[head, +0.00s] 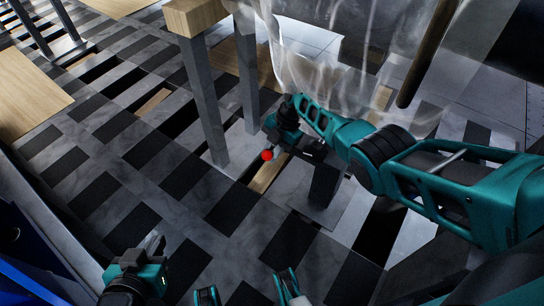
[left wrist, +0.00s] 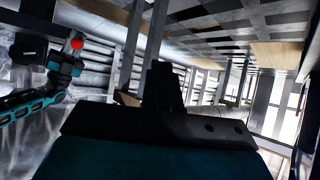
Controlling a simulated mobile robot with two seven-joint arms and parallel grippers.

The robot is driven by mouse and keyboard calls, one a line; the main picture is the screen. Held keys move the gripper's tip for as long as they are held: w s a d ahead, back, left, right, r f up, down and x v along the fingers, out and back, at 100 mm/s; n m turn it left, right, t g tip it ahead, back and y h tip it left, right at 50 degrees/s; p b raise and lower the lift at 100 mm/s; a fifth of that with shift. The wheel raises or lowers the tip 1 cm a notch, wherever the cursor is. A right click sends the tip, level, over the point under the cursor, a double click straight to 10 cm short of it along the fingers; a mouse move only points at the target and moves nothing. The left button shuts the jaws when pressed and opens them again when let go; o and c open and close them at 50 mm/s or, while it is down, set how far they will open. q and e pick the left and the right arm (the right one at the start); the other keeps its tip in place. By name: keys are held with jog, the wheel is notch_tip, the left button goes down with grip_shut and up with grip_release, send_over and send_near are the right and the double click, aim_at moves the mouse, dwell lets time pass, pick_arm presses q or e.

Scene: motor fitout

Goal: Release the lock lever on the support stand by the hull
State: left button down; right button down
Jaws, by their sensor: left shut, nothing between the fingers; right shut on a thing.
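The support stand (head: 325,180) is a dark post on a flat pale plate, in the middle of the head view. Its lock lever ends in a red ball knob (head: 267,155), which points left of the post. My right gripper (head: 274,138) reaches in from the right and is shut on the lever near the knob. The fingers and arm hide most of the lever. The knob also shows at the upper left of the left wrist view (left wrist: 77,44), beside my right arm. My left gripper (head: 154,243) is low at the left of the head view, shut and empty, well apart from the stand.
A translucent, film-like surface (head: 325,75) hangs behind the stand; I cannot tell whether it is the hull. Grey legs (head: 203,100) under a wooden block (head: 194,15) stand just left of the knob. A brown pole (head: 428,55) hangs at upper right. The checkered floor at left is mostly clear.

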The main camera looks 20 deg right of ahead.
jog(key=shift+g+y+b, duration=0.3)
jog(key=shift+y+b, duration=0.1)
jog(key=shift+b, duration=0.25)
pick_arm(q)
jog(key=shift+w+d, duration=0.45)
jog(key=shift+d, duration=0.3)
pick_arm(e)
jog(key=shift+d+r, duration=0.1)
jog(key=shift+r, duration=0.1)
jog(key=c, duration=1.2)
grip_release()
pick_arm(q)
jog(key=shift+a, duration=0.15)
jog(key=shift+a, duration=0.1)
